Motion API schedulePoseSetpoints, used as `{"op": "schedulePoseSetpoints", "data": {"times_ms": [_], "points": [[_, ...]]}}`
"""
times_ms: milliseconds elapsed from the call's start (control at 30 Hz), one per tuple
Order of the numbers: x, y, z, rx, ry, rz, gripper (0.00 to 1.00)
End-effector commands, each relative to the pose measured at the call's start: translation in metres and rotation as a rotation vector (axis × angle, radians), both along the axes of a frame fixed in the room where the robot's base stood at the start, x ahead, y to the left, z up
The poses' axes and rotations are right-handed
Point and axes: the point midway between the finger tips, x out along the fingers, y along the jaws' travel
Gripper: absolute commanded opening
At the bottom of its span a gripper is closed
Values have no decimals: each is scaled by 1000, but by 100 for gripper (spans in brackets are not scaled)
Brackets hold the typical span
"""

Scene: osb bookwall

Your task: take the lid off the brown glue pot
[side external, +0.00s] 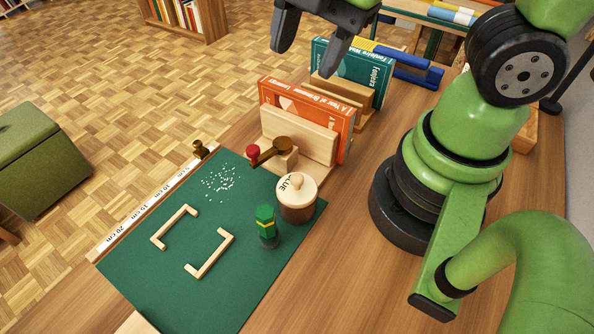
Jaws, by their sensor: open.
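The brown glue pot (297,210) stands upright at the right corner of the green mat (165,270). My gripper (308,46) is at the top of the view, high above the bench and well apart from the pot. Its two dark fingers are spread and nothing shows between them.
A green-capped bottle (266,228) stands close in front of the pot. A wooden block with a red-topped piece (253,153) and an orange book (310,112) are behind it. Two pale wooden brackets (210,254) lie on the mat. Open bench (345,270) lies right of the pot.

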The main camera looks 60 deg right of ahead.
Motion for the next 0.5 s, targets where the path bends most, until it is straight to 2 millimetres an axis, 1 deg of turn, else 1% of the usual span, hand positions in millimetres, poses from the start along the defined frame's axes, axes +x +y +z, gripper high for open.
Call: {"op": "schedulePoseSetpoints", "data": {"times_ms": [33,67,100,167,200,300,400,500], "points": [[0,7,-12,-59,19,200,49],[1,11,-18,-91,24,324,49],[0,16,-26,-129,32,485,49],[-1,23,-38,-178,42,717,49],[-2,27,-45,-204,49,859,49],[-5,35,-61,-249,63,1160,49],[-7,40,-71,-273,72,1362,49],[-9,42,-77,-283,76,1466,49]]}}
